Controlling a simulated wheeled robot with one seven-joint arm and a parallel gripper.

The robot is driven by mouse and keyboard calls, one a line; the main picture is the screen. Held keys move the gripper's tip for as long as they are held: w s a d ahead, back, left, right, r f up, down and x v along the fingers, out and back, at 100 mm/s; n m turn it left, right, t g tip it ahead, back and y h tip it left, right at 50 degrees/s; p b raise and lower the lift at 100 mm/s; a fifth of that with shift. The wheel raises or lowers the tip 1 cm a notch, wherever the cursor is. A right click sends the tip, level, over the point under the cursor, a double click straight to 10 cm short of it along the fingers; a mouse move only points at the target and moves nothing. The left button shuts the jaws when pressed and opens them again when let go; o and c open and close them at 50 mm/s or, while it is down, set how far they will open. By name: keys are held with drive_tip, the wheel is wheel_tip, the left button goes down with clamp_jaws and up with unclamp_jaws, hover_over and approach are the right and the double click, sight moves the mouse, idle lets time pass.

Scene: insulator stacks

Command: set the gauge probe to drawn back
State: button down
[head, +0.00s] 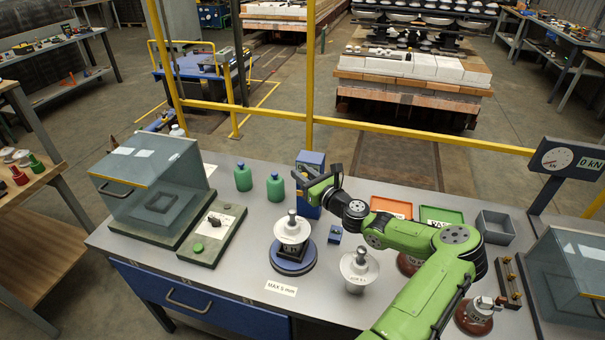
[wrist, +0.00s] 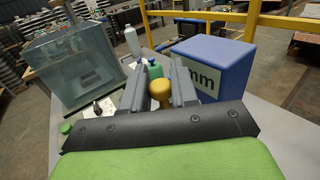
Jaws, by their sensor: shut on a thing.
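The gauge is a blue box (head: 311,159) on the bench behind the turntable. In the wrist view, the blue box (wrist: 212,62) fills the right side, with a white label ending in "mm". A yellow rounded knob (wrist: 160,91), which looks like the probe's handle, sits between my fingers. My gripper (wrist: 158,82) is shut on this knob, beside the box. In the head view, my gripper (head: 312,187) is at the front of the box and hides part of it. The probe's tip and its travel cannot be made out.
A white insulator (head: 292,231) stands on a blue round turntable (head: 292,262) just in front. Another insulator (head: 358,268) stands to its right. Two green bottles (head: 275,187) stand left of the gauge. Orange (head: 390,207) and green (head: 441,215) trays lie right, behind my arm.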

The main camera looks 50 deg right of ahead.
drive_tip(key=shift+d+r, duration=0.1)
drive_tip(key=shift+d, duration=0.05)
drive_tip(key=c, duration=0.9)
unclamp_jaws()
drive_tip(key=shift+c, duration=0.2)
